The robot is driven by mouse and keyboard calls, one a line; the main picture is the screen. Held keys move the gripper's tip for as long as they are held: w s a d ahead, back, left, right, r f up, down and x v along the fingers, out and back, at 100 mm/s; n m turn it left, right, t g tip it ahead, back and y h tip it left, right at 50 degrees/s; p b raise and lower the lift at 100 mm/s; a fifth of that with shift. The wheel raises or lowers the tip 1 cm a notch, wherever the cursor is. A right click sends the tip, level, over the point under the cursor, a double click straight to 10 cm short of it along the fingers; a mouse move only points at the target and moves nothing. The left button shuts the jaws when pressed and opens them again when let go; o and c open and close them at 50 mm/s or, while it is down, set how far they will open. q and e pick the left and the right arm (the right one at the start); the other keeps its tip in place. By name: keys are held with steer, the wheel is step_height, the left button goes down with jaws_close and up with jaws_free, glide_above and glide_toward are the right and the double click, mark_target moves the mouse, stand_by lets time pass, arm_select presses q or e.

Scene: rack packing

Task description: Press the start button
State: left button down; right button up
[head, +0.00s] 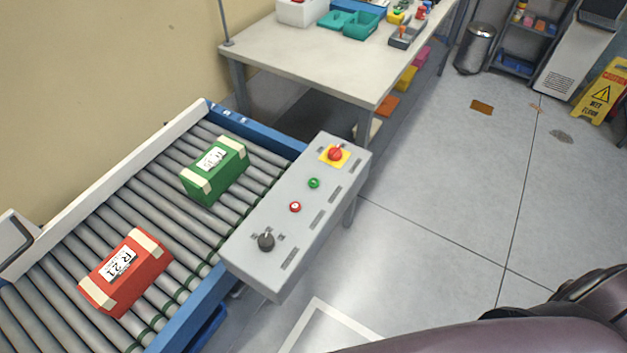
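A grey control panel (270,243) stands beside the roller conveyor, on its right side. A small green button (313,183) sits near the middle of the panel; no readable label shows, so I cannot confirm that it is the start button. Below it on the panel is a small red button (295,207). A larger red knob on a yellow square (335,154) is at the panel's far end, and a black knob (266,241) is at its near end. Neither gripper shows. A dark part of my arm is at the lower right, apart from the panel.
A green box (214,171) and a red box (125,273) lie on the conveyor (190,235). A table (310,55) with bins stands behind. A yellow wet-floor sign (602,93) and a trash bin (475,48) are at the far right. The floor right of the panel is clear.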

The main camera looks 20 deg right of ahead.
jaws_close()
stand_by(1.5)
